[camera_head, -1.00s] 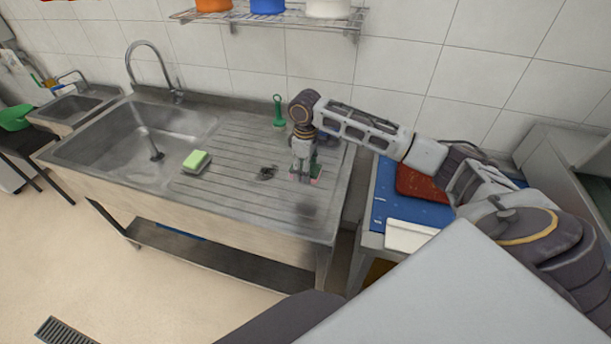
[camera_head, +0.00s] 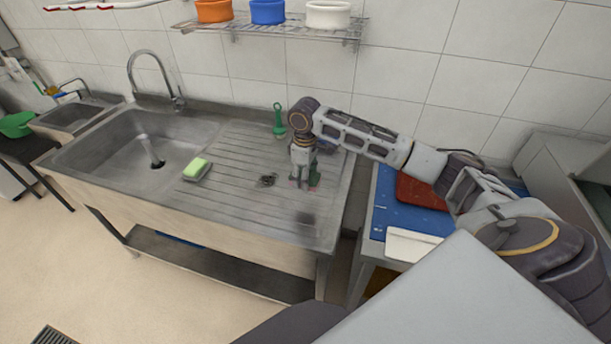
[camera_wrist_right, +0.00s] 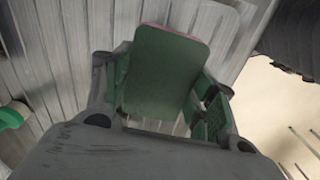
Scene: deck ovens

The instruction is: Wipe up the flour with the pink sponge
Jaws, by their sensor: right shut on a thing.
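My right gripper (camera_head: 304,186) reaches down over the ribbed drainboard, right of its middle. It is shut on the pink sponge (camera_wrist_right: 163,75). In the right wrist view the sponge shows a broad green face with a thin pink edge at its far side, between the two green-padded fingers. In the head view the sponge is mostly hidden by the gripper. I cannot tell whether it touches the steel. A small dark patch (camera_head: 267,181) lies left of the gripper. I cannot make out any flour clearly. My left gripper is not in view.
A green-and-white sponge (camera_head: 196,169) sits by the sink basin (camera_head: 118,148). A green-handled tool (camera_head: 279,122) stands behind the gripper near the wall. A blue table top (camera_head: 390,215) with a red board (camera_head: 420,192) is to the right. The left drainboard is mostly clear.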

